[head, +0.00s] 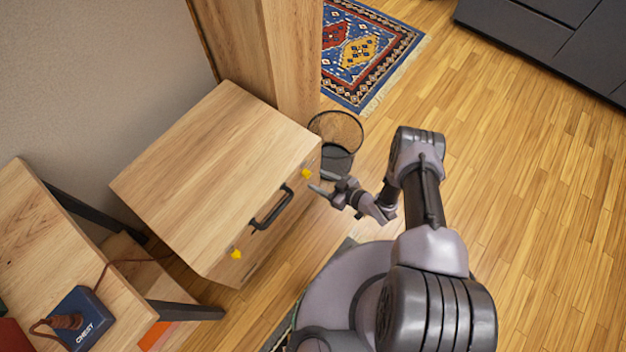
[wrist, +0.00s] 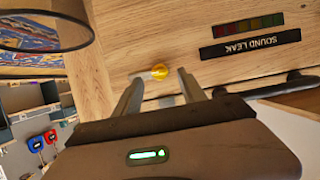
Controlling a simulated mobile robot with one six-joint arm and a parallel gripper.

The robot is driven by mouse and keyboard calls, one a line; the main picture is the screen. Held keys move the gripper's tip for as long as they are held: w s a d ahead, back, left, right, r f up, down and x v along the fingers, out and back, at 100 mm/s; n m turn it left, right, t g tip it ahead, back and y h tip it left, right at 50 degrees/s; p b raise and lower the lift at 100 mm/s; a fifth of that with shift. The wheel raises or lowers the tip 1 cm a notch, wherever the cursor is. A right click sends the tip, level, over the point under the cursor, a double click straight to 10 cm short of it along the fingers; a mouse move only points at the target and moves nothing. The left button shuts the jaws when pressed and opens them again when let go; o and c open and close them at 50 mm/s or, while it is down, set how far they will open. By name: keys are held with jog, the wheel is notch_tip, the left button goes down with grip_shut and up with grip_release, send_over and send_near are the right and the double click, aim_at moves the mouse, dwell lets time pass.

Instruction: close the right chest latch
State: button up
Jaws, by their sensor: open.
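The wooden chest (head: 215,170) stands by the wall, its lid down as far as I can see. The right latch (head: 306,173) is a small yellow piece at the chest front's upper right. A second yellow latch (head: 236,254) sits at the other end. My gripper (head: 320,182) is open, in front of the right latch.
A dark handle (head: 271,208) sticks out between the latches. A wire wastebasket (head: 337,140) stands close beyond the gripper, beside a wooden post (head: 293,60). A table (head: 70,240) with a blue CHEST box (head: 82,318) is at left. Floor at right is clear.

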aim_at(307, 174)
jog(key=shift+b+x, duration=0.45)
jog(key=shift+x, duration=1.45)
grip_shut()
